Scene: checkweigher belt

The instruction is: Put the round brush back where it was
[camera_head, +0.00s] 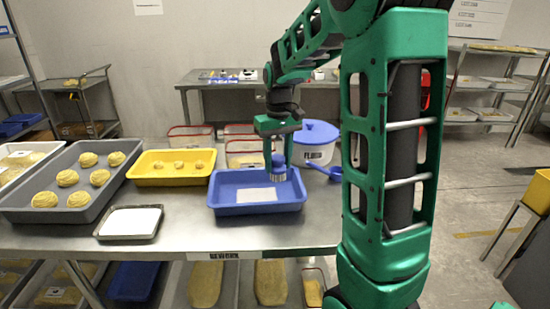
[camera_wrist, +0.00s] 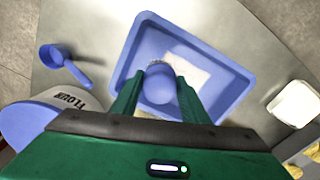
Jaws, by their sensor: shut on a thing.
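The round brush (camera_head: 278,164) has a blue rounded handle and a pale grey bristle end pointing down. My gripper (camera_head: 278,152) is shut on its handle, with the brush upright between the two fingers. In the wrist view the brush (camera_wrist: 158,86) shows its blue top between the green fingers. The brush is over the back right part of a blue tray (camera_head: 257,209). A white sheet or label (camera_head: 256,195) lies on the tray floor, partly behind the brush in the wrist view. I cannot tell whether the bristles touch the tray.
A blue scoop (camera_head: 333,173) and a white tub with a blue lid (camera_head: 317,131), marked flour in the wrist view, stand to the right. A yellow tray (camera_head: 171,181), a small dark tray (camera_head: 129,235) and a grey dough tray (camera_head: 90,207) are to the left.

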